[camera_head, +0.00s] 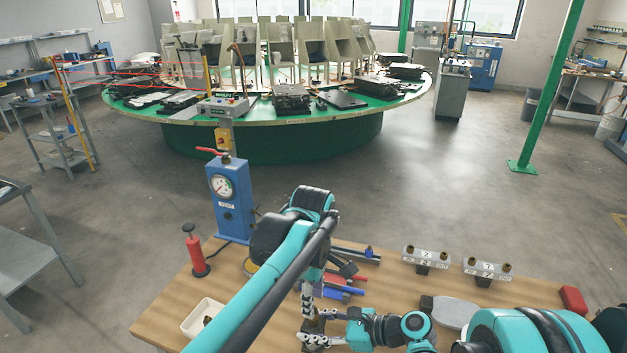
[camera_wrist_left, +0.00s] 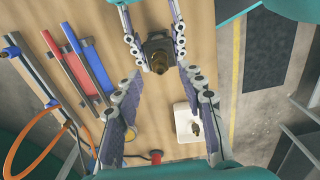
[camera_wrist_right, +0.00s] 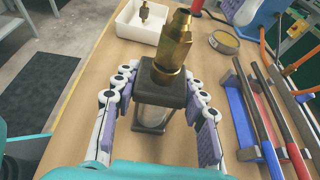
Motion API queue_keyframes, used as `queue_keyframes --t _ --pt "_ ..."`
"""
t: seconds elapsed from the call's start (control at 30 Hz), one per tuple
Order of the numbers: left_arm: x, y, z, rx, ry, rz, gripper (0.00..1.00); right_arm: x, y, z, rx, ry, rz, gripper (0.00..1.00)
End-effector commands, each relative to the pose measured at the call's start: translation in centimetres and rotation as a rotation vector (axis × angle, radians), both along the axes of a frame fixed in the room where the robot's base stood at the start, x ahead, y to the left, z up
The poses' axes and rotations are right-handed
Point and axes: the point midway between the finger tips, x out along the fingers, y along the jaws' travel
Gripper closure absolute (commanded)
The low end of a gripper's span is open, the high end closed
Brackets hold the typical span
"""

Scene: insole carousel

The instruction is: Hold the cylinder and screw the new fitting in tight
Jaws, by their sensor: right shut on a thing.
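The cylinder (camera_wrist_right: 155,105), clear with dark square end caps, stands upright on the wooden table. A brass fitting (camera_wrist_right: 173,43) sits upright on its top cap; I cannot tell how tight it is. My right gripper (camera_wrist_right: 158,100) is shut on the cylinder, with a finger on each side. My left gripper (camera_wrist_left: 160,78) is open above the cylinder, its fingers spread to either side of the fitting and apart from it. In the head view, both grippers partly hide the cylinder (camera_head: 314,324). Another small fitting (camera_wrist_left: 195,129) lies in the white tray (camera_wrist_left: 178,108).
A blue gauge unit (camera_head: 232,205) and a red hand pump (camera_head: 195,255) stand at the table's back left. Metal blocks with brass fittings (camera_head: 426,257) stand at the back right. A green carousel (camera_head: 270,140) is beyond.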

Motion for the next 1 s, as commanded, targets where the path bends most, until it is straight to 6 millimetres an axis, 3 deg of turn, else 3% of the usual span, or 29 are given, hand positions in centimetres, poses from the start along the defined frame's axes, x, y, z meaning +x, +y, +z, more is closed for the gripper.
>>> queue_keyframes --t 0.3,0.77,0.87,1.0 --pt "0.0 0.0 -3.5 -0.001 0.000 0.001 0.60 0.0 0.0 0.0 0.000 0.000 0.000 1.00" --pt "0.0 0.0 -4.1 -0.001 0.000 0.005 0.60 0.0 0.0 0.0 0.000 0.000 0.000 1.00" --pt "0.0 0.0 -4.1 -0.001 0.001 0.072 0.60 0.0 0.0 0.0 0.000 0.000 0.000 1.00" --pt "0.0 0.0 -4.1 0.000 0.002 0.294 0.60 0.0 0.0 0.0 0.000 0.000 0.000 1.00"
